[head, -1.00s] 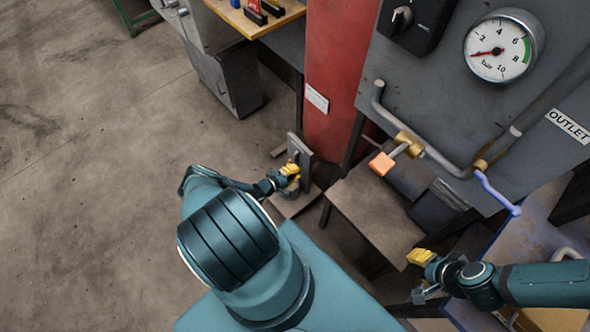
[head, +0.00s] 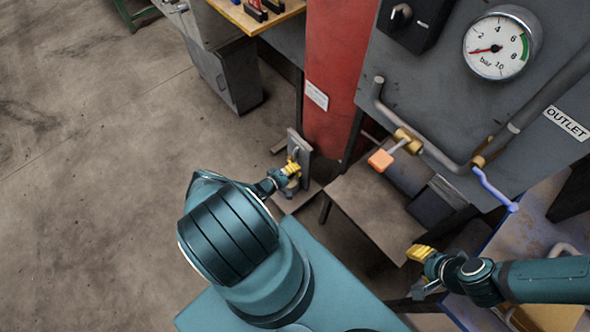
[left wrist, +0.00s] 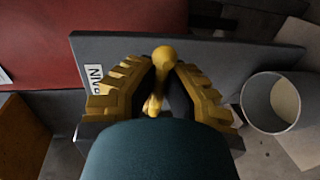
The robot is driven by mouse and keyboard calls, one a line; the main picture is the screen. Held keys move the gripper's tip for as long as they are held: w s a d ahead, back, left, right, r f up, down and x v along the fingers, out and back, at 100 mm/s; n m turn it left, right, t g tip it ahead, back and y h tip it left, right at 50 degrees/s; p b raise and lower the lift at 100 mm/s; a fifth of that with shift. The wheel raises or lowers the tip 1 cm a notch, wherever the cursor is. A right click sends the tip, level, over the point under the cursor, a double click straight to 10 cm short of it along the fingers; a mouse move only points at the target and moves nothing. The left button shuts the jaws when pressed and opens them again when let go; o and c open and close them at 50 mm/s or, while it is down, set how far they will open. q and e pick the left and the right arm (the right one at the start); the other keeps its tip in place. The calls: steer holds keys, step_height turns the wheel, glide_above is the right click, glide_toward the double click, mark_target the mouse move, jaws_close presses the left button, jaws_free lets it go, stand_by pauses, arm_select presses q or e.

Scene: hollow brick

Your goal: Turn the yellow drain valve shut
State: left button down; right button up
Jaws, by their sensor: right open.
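The yellow drain valve (left wrist: 163,56) has a rounded lever handle in front of a grey plate (left wrist: 240,62) with a partly hidden upside-down label. In the left wrist view the handle stands between the two fingers of my left gripper (left wrist: 162,92), with the dark pads close against it on both sides. The handle's lower part is hidden by the gripper. In the head view my left gripper (head: 291,169) is low at the upright grey plate (head: 302,148), and the valve itself cannot be made out. My right gripper (head: 420,268) is open and empty at lower right.
A red column (head: 335,60) stands right beside the plate. A round container (left wrist: 271,102) is close right of my left gripper. A grey panel carries a pressure gauge (head: 497,46), pipes and an orange-handled brass valve (head: 381,160). The floor at left is clear.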

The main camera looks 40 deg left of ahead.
arm_select(q)
steer(key=c, duration=1)
jaws_free()
steer(key=v, duration=1.2)
steer(key=shift+s, duration=0.1)
